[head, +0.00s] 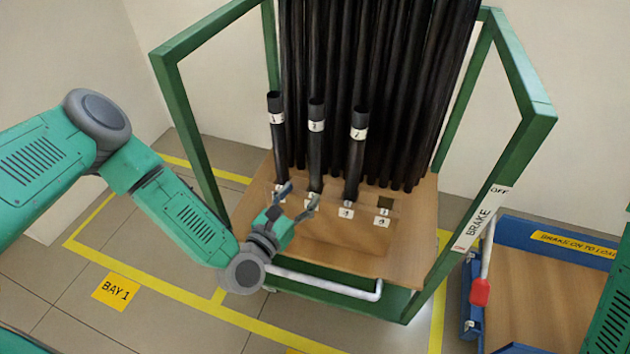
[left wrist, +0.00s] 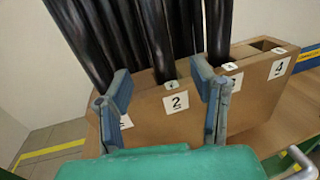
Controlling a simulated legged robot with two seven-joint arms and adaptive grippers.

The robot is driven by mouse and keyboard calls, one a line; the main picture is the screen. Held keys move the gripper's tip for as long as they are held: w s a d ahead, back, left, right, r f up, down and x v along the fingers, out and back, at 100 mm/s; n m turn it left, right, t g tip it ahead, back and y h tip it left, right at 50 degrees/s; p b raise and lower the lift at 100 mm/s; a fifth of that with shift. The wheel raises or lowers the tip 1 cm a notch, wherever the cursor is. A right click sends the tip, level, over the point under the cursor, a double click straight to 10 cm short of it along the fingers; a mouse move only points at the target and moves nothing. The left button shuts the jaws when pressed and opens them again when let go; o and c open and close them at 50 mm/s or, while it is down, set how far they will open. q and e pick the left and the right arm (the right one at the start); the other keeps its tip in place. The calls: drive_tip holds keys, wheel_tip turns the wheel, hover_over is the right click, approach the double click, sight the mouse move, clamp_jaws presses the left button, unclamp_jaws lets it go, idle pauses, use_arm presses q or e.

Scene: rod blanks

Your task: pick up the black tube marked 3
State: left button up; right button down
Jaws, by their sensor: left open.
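Three short black tubes with white labels stand upright in a brown slotted box (head: 340,236). The middle tube (head: 316,155) has a small label that looks like 3, though it is hard to read. It stands in slot 2 and shows in the left wrist view (left wrist: 158,45). The left tube (head: 279,150) and the right tube (head: 355,165) stand on either side; their labels are also hard to read. My left gripper (head: 299,197) is open and empty in front of the box, its fingers (left wrist: 160,75) either side of the middle tube's line, apart from it. My right gripper is out of view.
Several long black tubes (head: 375,70) stand close behind. The fourth slot (head: 385,203) is empty. A green cart frame (head: 190,130) with posts and a pale front rail (head: 325,284) surrounds them. A blue-edged cart (head: 545,285) stands at right.

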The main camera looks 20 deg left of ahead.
sight(312, 179)
use_arm(q)
drive_tip(key=x, duration=0.2)
drive_tip(key=shift+w+d, duration=0.2)
drive_tip(key=shift+d, duration=0.15)
drive_tip(key=x, duration=0.2)
drive_tip(key=a+b+x, duration=0.1)
drive_tip(key=x, duration=0.1)
drive_tip(key=shift+w+d+r, duration=0.1)
drive_tip(key=shift+w, duration=0.35)
drive_tip(key=shift+d+r, duration=0.1)
drive_tip(key=shift+d, duration=0.25)
drive_tip(key=c, duration=0.8)
clamp_jaws()
